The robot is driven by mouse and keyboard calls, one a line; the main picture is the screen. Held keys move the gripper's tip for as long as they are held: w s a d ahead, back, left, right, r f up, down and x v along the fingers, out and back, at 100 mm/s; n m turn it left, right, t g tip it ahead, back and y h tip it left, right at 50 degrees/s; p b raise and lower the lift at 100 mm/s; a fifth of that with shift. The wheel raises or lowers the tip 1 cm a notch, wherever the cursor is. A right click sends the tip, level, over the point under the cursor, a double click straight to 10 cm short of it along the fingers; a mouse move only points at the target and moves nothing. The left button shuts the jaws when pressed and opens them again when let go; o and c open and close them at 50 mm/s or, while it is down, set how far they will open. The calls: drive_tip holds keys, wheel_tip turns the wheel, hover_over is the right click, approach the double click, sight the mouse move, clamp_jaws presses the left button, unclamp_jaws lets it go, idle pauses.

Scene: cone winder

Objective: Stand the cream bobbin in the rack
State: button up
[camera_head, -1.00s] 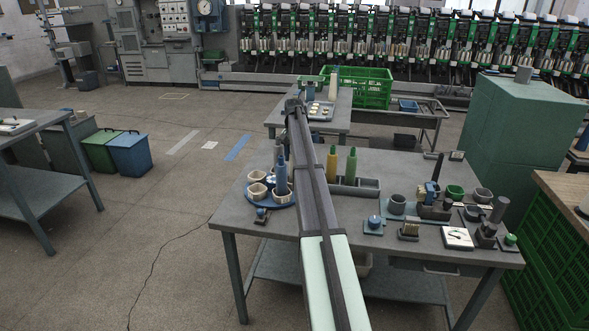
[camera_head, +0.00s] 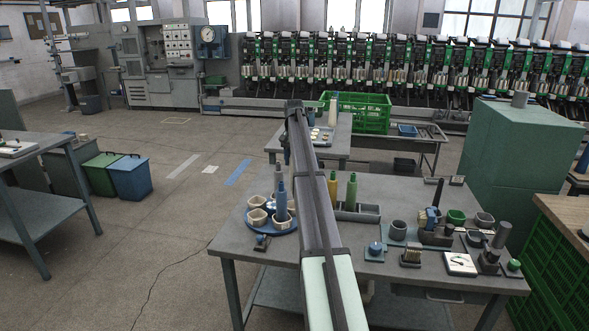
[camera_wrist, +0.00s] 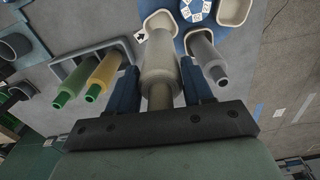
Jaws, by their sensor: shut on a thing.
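In the wrist view a cream bobbin (camera_wrist: 160,68) sits between the two blue fingers of my gripper (camera_wrist: 160,88), which are shut on it. Its wide end points away from the camera, near a white cup (camera_wrist: 158,20) of the blue round tray; I cannot tell whether they touch. The grey rack (camera_head: 368,210) stands on the table right of my arm, with a yellow bobbin (camera_head: 332,188) and a green bobbin (camera_head: 351,190) upright in it. Both also show at the left of the wrist view. In the head view my arm hides most of the gripper and its load.
Small fixtures and cups, including a green cup (camera_head: 456,217), crowd the table's right side. A green crate (camera_head: 360,113) stands behind.

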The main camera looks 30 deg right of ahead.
drive_tip(key=shift+r, duration=3.25)
